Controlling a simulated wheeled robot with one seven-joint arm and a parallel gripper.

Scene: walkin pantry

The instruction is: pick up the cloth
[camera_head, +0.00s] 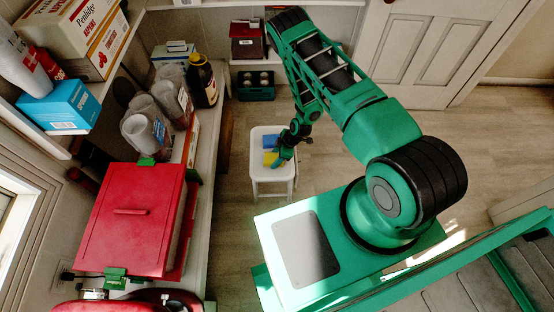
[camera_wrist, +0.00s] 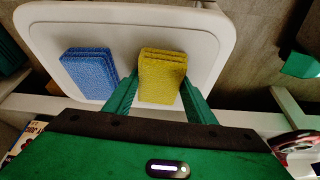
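Two folded stacks that look like cloths or sponges, one blue (camera_wrist: 88,74) and one yellow (camera_wrist: 160,76), lie side by side on a white stool (camera_wrist: 225,35). Which of them is the cloth I cannot tell. In the head view the blue one (camera_head: 270,141) and the yellow one (camera_head: 270,158) show partly behind my gripper (camera_head: 279,162). In the wrist view my gripper (camera_wrist: 159,78) is open, with one green finger on each side of the yellow stack. Whether the fingers touch it I cannot tell. The blue stack is outside the left finger.
The stool (camera_head: 273,187) stands on open wooden floor. To its left runs a counter with a red box (camera_head: 130,215), jars (camera_head: 150,125) and a dark bottle (camera_head: 202,82). A dark green crate (camera_head: 256,90) sits behind the stool. A white door (camera_head: 420,45) is at the back right.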

